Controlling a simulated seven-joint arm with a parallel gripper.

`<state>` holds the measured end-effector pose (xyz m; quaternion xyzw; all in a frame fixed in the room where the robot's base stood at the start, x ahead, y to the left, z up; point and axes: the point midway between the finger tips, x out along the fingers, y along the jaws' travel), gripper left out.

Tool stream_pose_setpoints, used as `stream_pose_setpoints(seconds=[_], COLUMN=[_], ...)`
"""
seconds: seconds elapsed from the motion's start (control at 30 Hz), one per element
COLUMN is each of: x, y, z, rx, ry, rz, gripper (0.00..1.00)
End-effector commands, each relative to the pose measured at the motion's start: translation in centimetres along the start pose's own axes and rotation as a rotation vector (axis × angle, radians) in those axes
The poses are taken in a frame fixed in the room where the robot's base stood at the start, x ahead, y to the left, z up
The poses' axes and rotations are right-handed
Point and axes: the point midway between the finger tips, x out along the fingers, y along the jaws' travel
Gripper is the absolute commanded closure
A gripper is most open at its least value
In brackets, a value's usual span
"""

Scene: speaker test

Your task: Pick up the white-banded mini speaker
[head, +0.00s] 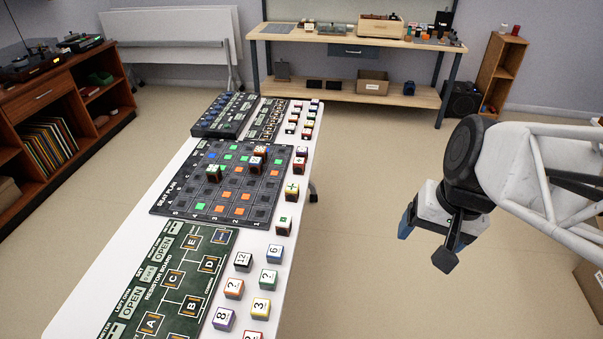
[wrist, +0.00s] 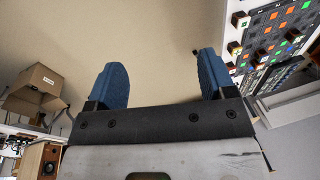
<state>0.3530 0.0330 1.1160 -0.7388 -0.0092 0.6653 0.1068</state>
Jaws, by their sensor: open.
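Several small cube-shaped mini speakers with coloured bands and marked tops stand along the right edge of the long white table (head: 262,281). At this size I cannot tell which one has the white band. The cube marked 12 (head: 243,262) has a dark edge. My gripper (head: 425,247) hangs right of the table, above the floor and apart from all cubes. Its blue-padded fingers are spread and empty, as the wrist view also shows (wrist: 162,78).
A green resistor board (head: 188,288) and a dark beat plan board (head: 228,182) with cubes on it cover much of the table. A wooden workbench (head: 350,42) stands at the back, a brown cabinet (head: 62,108) at left. Floor between table and gripper is clear.

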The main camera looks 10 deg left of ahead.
Motion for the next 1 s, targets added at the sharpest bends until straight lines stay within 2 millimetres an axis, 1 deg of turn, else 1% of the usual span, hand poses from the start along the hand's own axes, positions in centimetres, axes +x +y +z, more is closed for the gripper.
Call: stream_pose_setpoints(seconds=[0.03, 0.1, 0.37, 0.67, 1.0], x=[0.8, 1.6, 5.2, 9.7, 15.5], y=[-0.7, -1.7, -5.5, -9.8, -14.3], z=[-0.6, -1.4, -4.3, -7.6, -11.3], rx=[0.025, 0.066, 0.222, 0.417, 0.656], ry=[-0.028, -0.063, -0.199, -0.356, -0.527], rz=[-0.025, -0.063, -0.194, -0.324, -0.447], gripper=[0.23, 0.23, 0.23, 0.23, 0.23])
